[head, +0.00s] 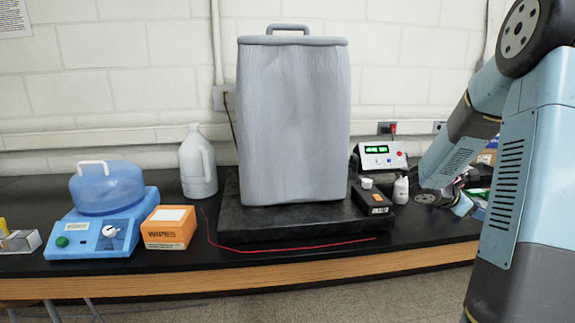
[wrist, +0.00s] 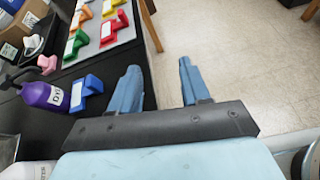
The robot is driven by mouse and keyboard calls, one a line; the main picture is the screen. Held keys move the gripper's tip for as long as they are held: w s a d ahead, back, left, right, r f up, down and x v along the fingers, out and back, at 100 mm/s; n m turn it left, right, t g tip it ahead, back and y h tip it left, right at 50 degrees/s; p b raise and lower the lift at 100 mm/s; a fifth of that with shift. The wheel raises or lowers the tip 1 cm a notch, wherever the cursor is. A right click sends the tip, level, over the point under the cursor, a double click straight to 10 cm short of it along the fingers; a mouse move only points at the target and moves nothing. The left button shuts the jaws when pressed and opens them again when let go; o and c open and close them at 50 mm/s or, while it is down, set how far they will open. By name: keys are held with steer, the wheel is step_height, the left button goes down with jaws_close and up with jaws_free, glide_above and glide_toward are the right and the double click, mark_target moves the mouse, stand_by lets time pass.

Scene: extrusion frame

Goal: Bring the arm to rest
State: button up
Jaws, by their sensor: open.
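My arm (head: 532,150) stands at the right side of the head view, with its links bent down toward the bench. My gripper (wrist: 158,70) shows in the wrist view with its two blue fingers apart and nothing between them. The left finger is over the edge of the black bench and the right finger is over the pale floor. In the head view the hand end is low at the right, partly hidden behind my arm.
The black bench (head: 30,192) carries a grey covered case (head: 293,120), a blue-lidded device (head: 105,190), an orange wipes box (head: 169,228) and a white jug (head: 197,165). In the wrist view, a purple bottle (wrist: 45,95) and coloured pieces (wrist: 76,43) lie left of my gripper. The floor (wrist: 230,60) is clear.

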steer(key=s+a+r+m+t+y, duration=0.1)
steer(key=s+a+r+m+y, duration=0.3)
steer(key=s+a, duration=0.3)
steer(key=s+a+r+m+t+y, duration=0.2)
steer(key=s+a+r+m+y, duration=0.2)
steer(key=a, duration=1.2)
steer(key=s+a+r+m+t+y, duration=0.2)
steer(key=s+a+r+m+y, duration=0.3)
steer(key=s+a+m, duration=0.3)
steer(key=s+a, duration=0.3)
steer(key=s, duration=0.1)
steer(key=shift+a+r+m, duration=0.2)
steer(key=shift+r+m, duration=0.1)
steer(key=shift+m, duration=0.1)
steer(key=shift+o, duration=0.2)
